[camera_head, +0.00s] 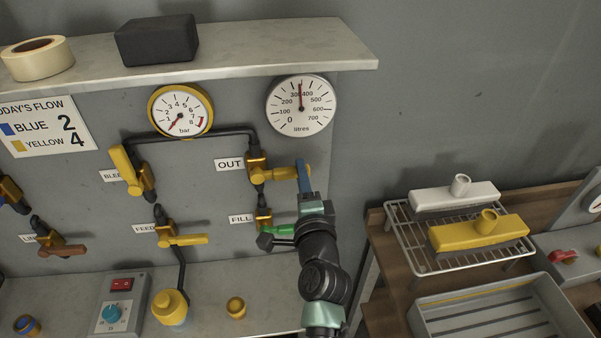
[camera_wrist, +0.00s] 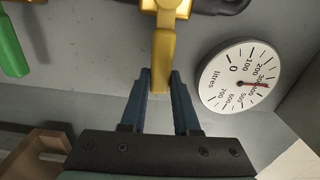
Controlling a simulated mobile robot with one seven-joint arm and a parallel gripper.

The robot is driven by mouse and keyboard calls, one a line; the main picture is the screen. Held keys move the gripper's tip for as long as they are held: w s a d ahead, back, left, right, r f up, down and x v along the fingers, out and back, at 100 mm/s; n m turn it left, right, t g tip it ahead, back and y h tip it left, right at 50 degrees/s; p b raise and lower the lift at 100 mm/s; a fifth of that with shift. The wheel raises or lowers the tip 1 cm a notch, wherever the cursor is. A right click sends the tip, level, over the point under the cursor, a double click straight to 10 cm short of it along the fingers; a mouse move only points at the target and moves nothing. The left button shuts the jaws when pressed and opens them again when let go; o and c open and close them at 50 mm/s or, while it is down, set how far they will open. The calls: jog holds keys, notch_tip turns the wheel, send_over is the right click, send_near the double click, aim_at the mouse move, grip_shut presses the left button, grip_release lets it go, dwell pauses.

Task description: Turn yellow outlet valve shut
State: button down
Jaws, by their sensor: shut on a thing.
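The yellow outlet valve (camera_head: 257,161) is on the grey panel beside the OUT label (camera_head: 229,164). Its yellow lever (camera_head: 277,174) points right, about level, across the vertical pipe. My gripper (camera_head: 304,177) is at the lever's right end. In the wrist view the blue fingers of my gripper (camera_wrist: 159,85) stand on both sides of the yellow lever (camera_wrist: 163,50) and are shut on its end. The fingers hide part of the lever's tip in the head view.
Just below is the FILL valve with a green lever (camera_head: 283,230), close to my wrist. The FEED valve's yellow lever (camera_head: 188,239) and a litres dial (camera_head: 301,106), reading between 300 and 400, are nearby. A wire rack (camera_head: 417,257) stands at right.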

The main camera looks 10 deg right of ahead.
jog(key=shift+f+m, duration=0.3)
jog(key=shift+f, duration=0.1)
jog(key=c, duration=0.6)
grip_release()
jog(key=shift+c, duration=0.2)
jog(key=shift+r, duration=0.1)
jog(key=s, duration=1.3)
jog(key=shift+b, duration=0.35)
